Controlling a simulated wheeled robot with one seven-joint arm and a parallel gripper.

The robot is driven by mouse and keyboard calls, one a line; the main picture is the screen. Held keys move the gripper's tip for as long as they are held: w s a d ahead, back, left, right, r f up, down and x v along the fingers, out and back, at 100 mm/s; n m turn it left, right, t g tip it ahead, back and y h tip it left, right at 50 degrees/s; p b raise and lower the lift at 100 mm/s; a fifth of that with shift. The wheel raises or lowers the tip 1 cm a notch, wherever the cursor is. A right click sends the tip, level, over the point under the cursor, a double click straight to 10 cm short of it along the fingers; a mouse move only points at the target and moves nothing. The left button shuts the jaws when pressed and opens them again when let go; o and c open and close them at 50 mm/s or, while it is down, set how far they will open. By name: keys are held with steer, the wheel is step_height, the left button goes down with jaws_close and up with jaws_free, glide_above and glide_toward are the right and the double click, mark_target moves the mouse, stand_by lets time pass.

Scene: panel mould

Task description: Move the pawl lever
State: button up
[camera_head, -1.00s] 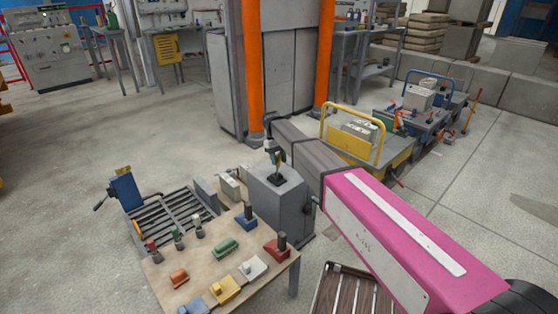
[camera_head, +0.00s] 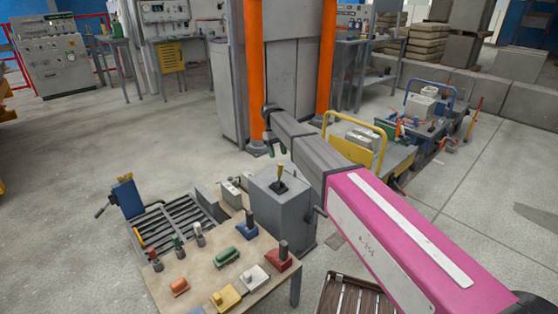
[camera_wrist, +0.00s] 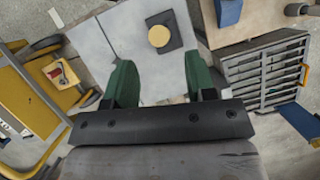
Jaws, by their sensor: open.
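A short upright lever with a yellow knob (camera_head: 280,171) rises from a dark plate on top of a grey cabinet (camera_head: 274,204). I take it to be the pawl lever. In the wrist view its round yellow knob (camera_wrist: 158,36) shows beyond and between the finger lines, over the dark square plate (camera_wrist: 174,31). My gripper (camera_head: 276,150) has green fingers and is above and behind the lever, apart from it. In the wrist view my gripper (camera_wrist: 162,82) is open, with nothing between its fingers.
A wooden table (camera_head: 207,262) with coloured blocks stands in front left of the cabinet. A slatted grey rack (camera_head: 172,224) and a blue post (camera_head: 127,196) are beyond it. A crank handle (camera_head: 319,211) sticks out from the cabinet's right side. A yellow trolley (camera_head: 352,155) stands behind right.

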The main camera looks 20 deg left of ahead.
steer(key=shift+r, duration=0.1)
steer(key=shift+c, duration=0.4)
steer(key=c, duration=0.5)
steer(key=shift+s+d, duration=0.2)
steer(key=shift+d, duration=0.1)
jaws_close()
steer(key=n+t+y, duration=0.6)
steer(key=n+y, duration=0.1)
steer(key=n, duration=1)
glide_toward(279, 174)
steer(key=s+d+r, duration=0.3)
steer(key=s+d, duration=0.1)
steer(key=d, duration=0.2)
steer(key=w+a+f, duration=0.5)
steer(key=a+f, duration=0.1)
steer(key=f, duration=0.2)
steer(key=shift+w+f, duration=0.2)
steer(key=shift+f, duration=0.1)
